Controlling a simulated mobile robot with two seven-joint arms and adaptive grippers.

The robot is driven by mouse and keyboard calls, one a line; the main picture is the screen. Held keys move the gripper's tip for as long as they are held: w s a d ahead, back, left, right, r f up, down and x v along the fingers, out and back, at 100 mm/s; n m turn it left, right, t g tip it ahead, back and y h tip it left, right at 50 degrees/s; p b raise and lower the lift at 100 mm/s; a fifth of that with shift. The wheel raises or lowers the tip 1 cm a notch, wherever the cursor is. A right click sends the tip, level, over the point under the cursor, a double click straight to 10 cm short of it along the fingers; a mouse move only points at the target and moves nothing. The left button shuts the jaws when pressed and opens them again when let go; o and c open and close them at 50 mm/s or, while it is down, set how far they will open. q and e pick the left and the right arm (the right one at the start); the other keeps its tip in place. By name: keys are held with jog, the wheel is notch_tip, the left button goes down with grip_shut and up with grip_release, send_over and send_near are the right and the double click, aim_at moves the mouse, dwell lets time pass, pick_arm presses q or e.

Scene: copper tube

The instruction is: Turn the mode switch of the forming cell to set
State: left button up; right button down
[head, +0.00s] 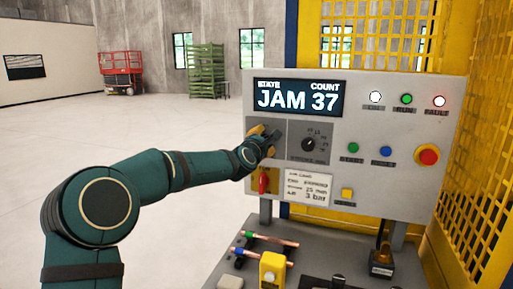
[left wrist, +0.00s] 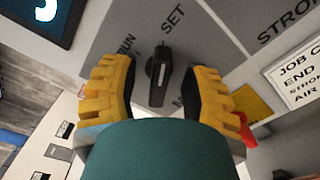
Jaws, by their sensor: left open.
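The mode switch (left wrist: 158,75) is a black knob with a pale line, on a grey panel, in the left wrist view. RUN is printed at its upper left, SET above it, and a partly hidden label at its lower right. Its long axis runs nearly up the picture, closer to SET than to RUN. My left gripper (left wrist: 160,88) is open, with one yellow, black-padded finger on each side of the knob and gaps between. In the head view my left gripper (head: 265,139) is at the panel's left side and hides the switch. My right gripper is out of view.
The control panel (head: 385,178) has a screen (head: 297,97) reading JAM 37, a dial (head: 309,144), a red handle (head: 264,182) below my gripper and a red emergency button (head: 428,155). Copper tubes (head: 270,239) lie below. Yellow mesh guarding (head: 485,150) stands at right.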

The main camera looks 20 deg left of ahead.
pick_arm(q)
jog(key=s, duration=1)
jog(key=shift+s+a, duration=0.15)
jog(key=shift+s, duration=0.2)
